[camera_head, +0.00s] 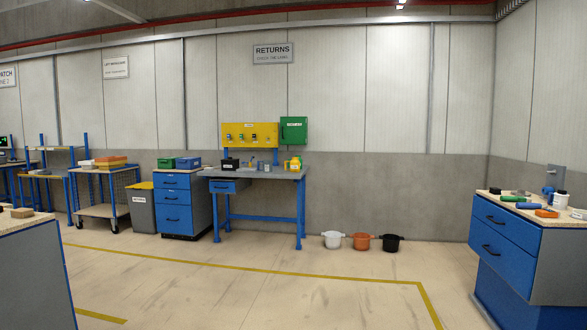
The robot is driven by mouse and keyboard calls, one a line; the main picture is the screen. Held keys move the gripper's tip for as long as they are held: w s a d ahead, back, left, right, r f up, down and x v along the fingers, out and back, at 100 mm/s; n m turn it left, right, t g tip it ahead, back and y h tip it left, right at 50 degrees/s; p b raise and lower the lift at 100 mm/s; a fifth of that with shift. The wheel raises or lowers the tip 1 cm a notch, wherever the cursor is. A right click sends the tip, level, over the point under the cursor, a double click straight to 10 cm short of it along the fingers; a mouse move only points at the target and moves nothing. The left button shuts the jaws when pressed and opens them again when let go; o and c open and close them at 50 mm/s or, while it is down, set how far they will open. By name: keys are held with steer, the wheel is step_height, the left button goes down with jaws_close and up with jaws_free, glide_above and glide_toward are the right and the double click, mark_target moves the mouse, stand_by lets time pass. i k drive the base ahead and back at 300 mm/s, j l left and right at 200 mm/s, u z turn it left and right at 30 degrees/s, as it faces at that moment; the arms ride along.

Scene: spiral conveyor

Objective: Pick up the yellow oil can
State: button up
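A small yellow object (295,163) stands at the right end of the grey-topped blue workbench (232,173) by the far wall. It may be the yellow oil can, but it is too small to tell its shape. Something green shows beside it. My gripper is not in view.
Open floor (250,300) with yellow lines lies before the workbench. A blue drawer cabinet (172,205) stands left of it. White, orange and black pots (361,241) sit on the floor to its right. Another drawer cabinet (505,240) is near right; a counter (35,270) is near left.

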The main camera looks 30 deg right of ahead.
mark_target(295, 164)
steer(key=i, duration=0.25)
steer(key=i+l+z, duration=0.2)
steer(key=i+z, duration=0.65)
steer(key=i+j+z, duration=0.15)
steer(key=i+z, duration=0.3)
steer(key=i+l, duration=0.1)
steer(key=i, duration=1.8)
steer(key=i+l, duration=0.1)
steer(key=i, duration=1.8)
steer(key=i+u, duration=0.3)
steer(key=i, duration=0.25)
steer(key=i+u, duration=0.35)
steer(key=i, duration=0.2)
steer(key=i+l+u, duration=0.3)
steer(key=i, duration=0.25)
steer(key=j, duration=0.1)
